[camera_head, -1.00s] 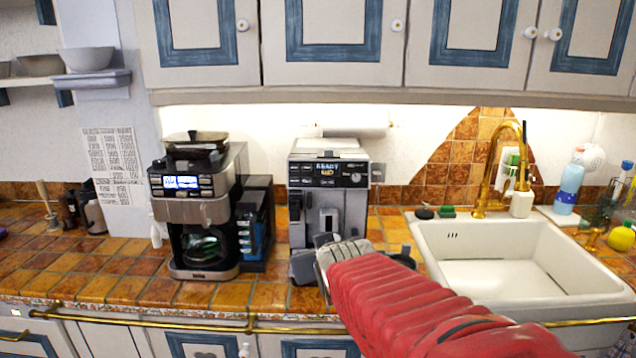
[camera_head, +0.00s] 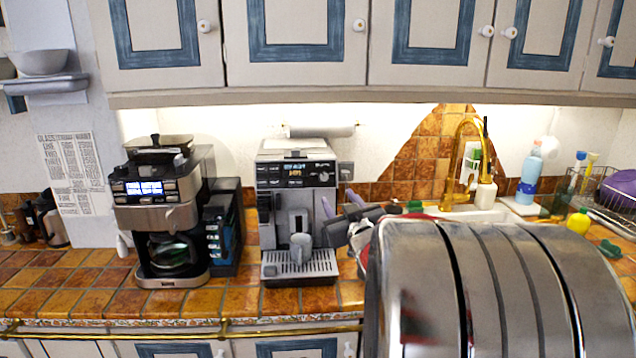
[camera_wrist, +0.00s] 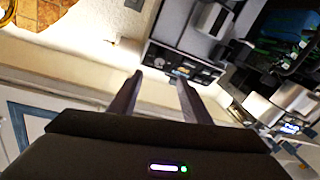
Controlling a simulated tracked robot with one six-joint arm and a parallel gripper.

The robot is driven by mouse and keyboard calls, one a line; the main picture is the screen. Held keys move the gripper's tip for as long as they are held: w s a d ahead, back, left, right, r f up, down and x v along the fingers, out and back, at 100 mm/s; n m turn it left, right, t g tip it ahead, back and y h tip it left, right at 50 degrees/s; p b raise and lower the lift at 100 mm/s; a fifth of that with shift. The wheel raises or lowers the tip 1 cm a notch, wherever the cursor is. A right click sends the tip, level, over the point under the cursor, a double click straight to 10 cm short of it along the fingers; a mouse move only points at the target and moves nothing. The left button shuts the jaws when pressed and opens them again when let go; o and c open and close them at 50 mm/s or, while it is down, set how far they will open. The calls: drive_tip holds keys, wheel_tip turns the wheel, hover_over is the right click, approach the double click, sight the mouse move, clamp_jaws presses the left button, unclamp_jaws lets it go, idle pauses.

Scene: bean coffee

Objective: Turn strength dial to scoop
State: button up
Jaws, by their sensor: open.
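The espresso machine (camera_head: 297,205) stands on the tiled counter, with a dark button panel at its upper front. A small round dial (camera_head: 324,177) sits at the right end of that panel; its setting is too small to read. My gripper (camera_head: 340,203) is open and empty, just right of the machine front and below panel height. In the wrist view the picture is turned over; my gripper (camera_wrist: 160,78) points towards the machine's panel (camera_wrist: 185,68), with one finger overlapping it. I cannot tell whether it touches.
A coffee maker (camera_head: 160,215) with a lit display and glass jug stands to the left. A grey cup (camera_head: 301,249) sits on the espresso machine's drip tray (camera_head: 272,271). My arm hides much of the sink at right. Wall cupboards (camera_head: 300,40) hang above.

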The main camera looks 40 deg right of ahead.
sight(323, 178)
drive_tip(key=shift+w, duration=0.1)
drive_tip(key=x, duration=1.3)
drive_tip(key=shift+w+d, duration=0.2)
drive_tip(key=shift+w, duration=0.1)
drive_tip(key=c, duration=1)
drive_tip(key=shift+a, duration=0.15)
drive_tip(key=shift+c, duration=0.2)
